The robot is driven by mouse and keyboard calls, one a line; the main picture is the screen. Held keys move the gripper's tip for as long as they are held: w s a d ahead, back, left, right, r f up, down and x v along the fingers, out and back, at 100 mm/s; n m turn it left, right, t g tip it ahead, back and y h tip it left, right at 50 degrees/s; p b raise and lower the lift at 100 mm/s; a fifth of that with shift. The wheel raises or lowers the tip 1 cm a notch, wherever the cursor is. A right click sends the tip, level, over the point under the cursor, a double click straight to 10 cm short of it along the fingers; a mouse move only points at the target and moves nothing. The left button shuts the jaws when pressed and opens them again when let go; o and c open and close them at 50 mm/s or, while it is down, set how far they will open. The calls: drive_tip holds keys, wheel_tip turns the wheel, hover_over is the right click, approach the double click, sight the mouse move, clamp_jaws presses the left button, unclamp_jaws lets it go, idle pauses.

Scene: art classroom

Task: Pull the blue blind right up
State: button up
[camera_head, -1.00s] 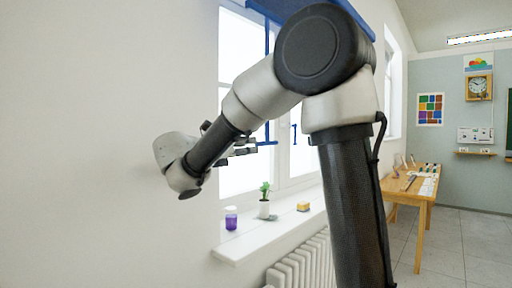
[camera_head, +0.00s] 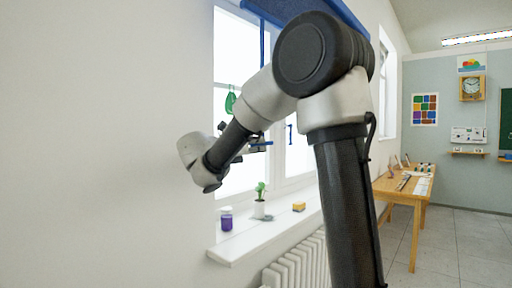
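The blue blind (camera_head: 349,16) is rolled or gathered at the top of the window, partly hidden by my arm. A blue strap (camera_head: 262,42) hangs down from it, and my arm covers part of its length. A short blue crossbar (camera_head: 263,144) shows at the strap's lower end. My gripper (camera_head: 257,143) is at the height of this crossbar, with its dark fingers at the bar's left part. My forearm partly hides the fingers. I cannot tell whether they are closed or touching the bar.
On the white sill (camera_head: 240,248) stand a purple jar (camera_head: 226,219), a potted plant (camera_head: 259,207) and a yellow block (camera_head: 299,207). A radiator (camera_head: 300,262) is below. A green ornament (camera_head: 230,101) hangs at the window. A wooden table (camera_head: 402,189) stands at right.

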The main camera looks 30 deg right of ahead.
clamp_jaws()
drive_tip(key=shift+r, duration=0.1)
drive_tip(key=shift+a+r, duration=0.15)
drive_tip(key=shift+r, duration=12.85)
drive_tip(key=o, duration=0.6)
unclamp_jaws()
drive_tip(key=shift+o, duration=0.5)
drive_tip(key=shift+a+f, duration=0.15)
drive_tip(key=shift+a, duration=0.3)
approach(261, 66)
drive_tip(key=v, duration=0.4)
drive_tip(key=shift+a+f, duration=0.3)
drive_tip(key=shift+f, duration=0.05)
